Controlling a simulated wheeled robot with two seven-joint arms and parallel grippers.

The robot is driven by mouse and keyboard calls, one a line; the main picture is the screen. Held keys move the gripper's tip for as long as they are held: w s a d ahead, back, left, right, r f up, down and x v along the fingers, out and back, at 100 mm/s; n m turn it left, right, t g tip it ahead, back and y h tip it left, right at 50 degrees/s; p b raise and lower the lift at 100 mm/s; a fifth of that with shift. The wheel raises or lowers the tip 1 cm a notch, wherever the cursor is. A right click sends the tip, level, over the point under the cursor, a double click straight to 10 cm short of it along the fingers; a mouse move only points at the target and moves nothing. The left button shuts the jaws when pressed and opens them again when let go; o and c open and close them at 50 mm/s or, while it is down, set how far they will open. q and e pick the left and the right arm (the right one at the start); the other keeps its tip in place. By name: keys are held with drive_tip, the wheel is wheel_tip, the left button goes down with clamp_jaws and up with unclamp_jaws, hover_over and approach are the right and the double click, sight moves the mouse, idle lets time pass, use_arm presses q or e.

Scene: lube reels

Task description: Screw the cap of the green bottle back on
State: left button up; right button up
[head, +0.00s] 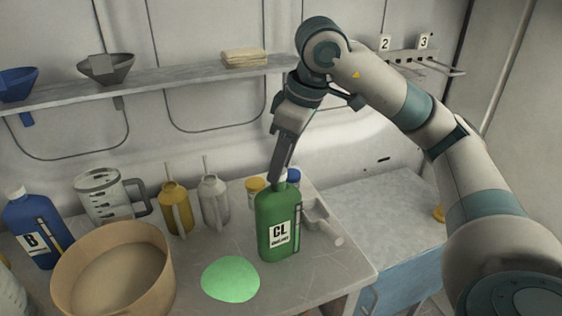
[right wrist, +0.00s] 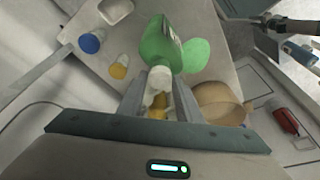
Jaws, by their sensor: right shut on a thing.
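The green bottle (head: 278,225) with a "CL" label stands upright on the bench near its right end. My right gripper (head: 281,176) is above it, pointing down, shut on the white cap (right wrist: 160,82). The cap is at the bottle's mouth, in line with the neck. It also shows between the fingers in the right wrist view, against the green bottle (right wrist: 163,48). I cannot tell how far the cap is threaded. My left gripper is not in the head view.
A flat green round patch (head: 230,279) lies left of the bottle. A large tan tub (head: 115,235), blue bottle (head: 35,228), clear jug (head: 103,197), yellow can (head: 176,208) and grey can (head: 214,203) stand farther left. Small yellow-lidded (head: 255,184) and blue-lidded jars stand behind.

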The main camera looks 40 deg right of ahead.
drive_tip(key=shift+b, duration=0.3)
idle(0.6)
drive_tip(key=shift+s, duration=0.1)
idle(0.5)
drive_tip(key=shift+d+f, duration=0.1)
drive_tip(key=shift+d, duration=0.1)
drive_tip(key=shift+s+b, duration=0.1)
drive_tip(key=shift+b, duration=0.2)
